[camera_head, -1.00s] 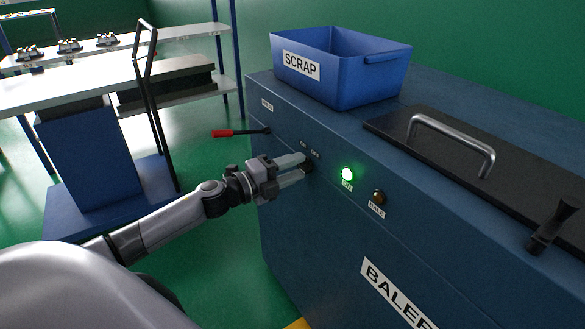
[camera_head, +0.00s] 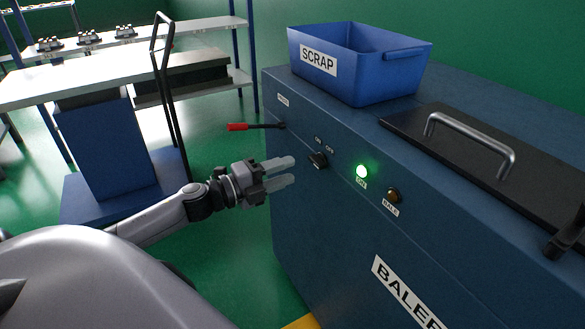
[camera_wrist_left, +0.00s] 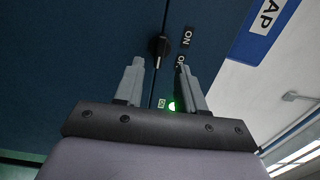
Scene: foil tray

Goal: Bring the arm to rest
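My left gripper (camera_head: 283,172) is open and empty in the head view, in front of the baler's front panel and apart from it. The black rotary switch (camera_head: 318,160), marked ON and OFF, is just right of its fingertips. In the left wrist view the switch (camera_wrist_left: 159,46) lies beyond the gap between the two fingers of the gripper (camera_wrist_left: 159,70). The green lamp (camera_head: 361,171) on the baler (camera_head: 330,220) is lit. My right gripper is not in view.
A blue SCRAP bin (camera_head: 355,62) stands on the baler. A lever with a red grip (camera_head: 237,127) sticks out of the panel's left end. A black lid with a handle (camera_head: 470,138) lies on top. A cart (camera_head: 110,150) and white table stand left. Green floor is free between.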

